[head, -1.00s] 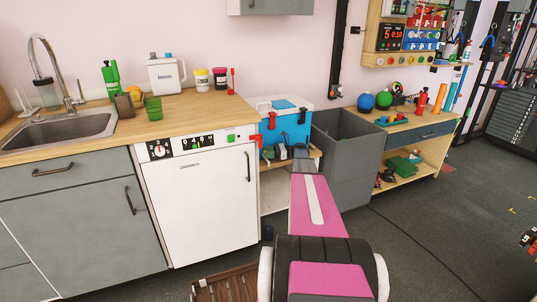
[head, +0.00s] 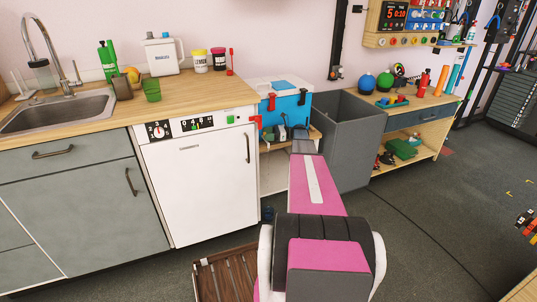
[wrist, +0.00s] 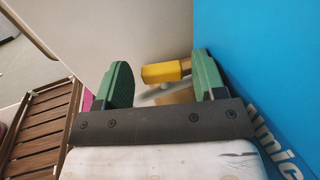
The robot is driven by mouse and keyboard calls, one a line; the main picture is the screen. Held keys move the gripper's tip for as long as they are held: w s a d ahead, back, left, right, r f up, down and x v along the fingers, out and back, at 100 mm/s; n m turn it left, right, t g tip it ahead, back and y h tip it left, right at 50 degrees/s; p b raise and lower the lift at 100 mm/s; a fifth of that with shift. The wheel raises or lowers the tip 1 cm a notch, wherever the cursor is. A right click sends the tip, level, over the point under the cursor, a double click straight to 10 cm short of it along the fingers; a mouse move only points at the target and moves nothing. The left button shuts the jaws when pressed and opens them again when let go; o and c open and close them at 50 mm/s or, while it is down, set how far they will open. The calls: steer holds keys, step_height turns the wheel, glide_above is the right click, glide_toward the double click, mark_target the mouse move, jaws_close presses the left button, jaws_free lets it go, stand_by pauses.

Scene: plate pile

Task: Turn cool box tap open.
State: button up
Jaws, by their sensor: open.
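The blue cool box (head: 291,104) with a white lid stands on a wooden shelf right of the dishwasher in the head view. Its blue side (wrist: 270,60) fills the right of the wrist view, with white lettering low down. A yellow tap handle (wrist: 162,72) sticks out in the wrist view, with a pale grey part below it. My gripper (wrist: 161,80) is open, with the handle showing between its green fingers, close to the right finger. I cannot tell whether they touch. In the head view my gripper (head: 286,133) is small and dark in front of the box.
The white dishwasher (head: 201,185) and counter (head: 100,112) are at left of the box. A grey bin (head: 350,150) stands close on its right. A brown slatted rack (head: 222,275) lies on the floor, also at left in the wrist view (wrist: 38,130).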

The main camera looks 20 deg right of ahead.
steer(key=m+t, duration=0.1)
steer(key=m+t+h, duration=0.1)
steer(key=t, duration=0.1)
steer(key=shift+s+a, duration=0.1)
steer(key=shift+s, duration=0.25)
steer(key=m+t+h, duration=0.1)
steer(key=t, duration=0.1)
steer(key=m+t+h, duration=0.4)
steer(key=shift+s+a+t, duration=0.25)
steer(key=shift+s+t, duration=0.05)
steer(key=m+t+h, duration=0.1)
steer(key=h, duration=0.1)
steer(key=m+t+h, duration=0.1)
steer(key=m, duration=0.1)
steer(key=m+t+h, duration=0.1)
steer(key=h, duration=0.1)
steer(key=shift+a+h, duration=0.3)
steer(key=shift+a+m+t+h, duration=0.15)
steer(key=shift+m+t+h, duration=0.35)
steer(key=shift+m+h, duration=1.6)
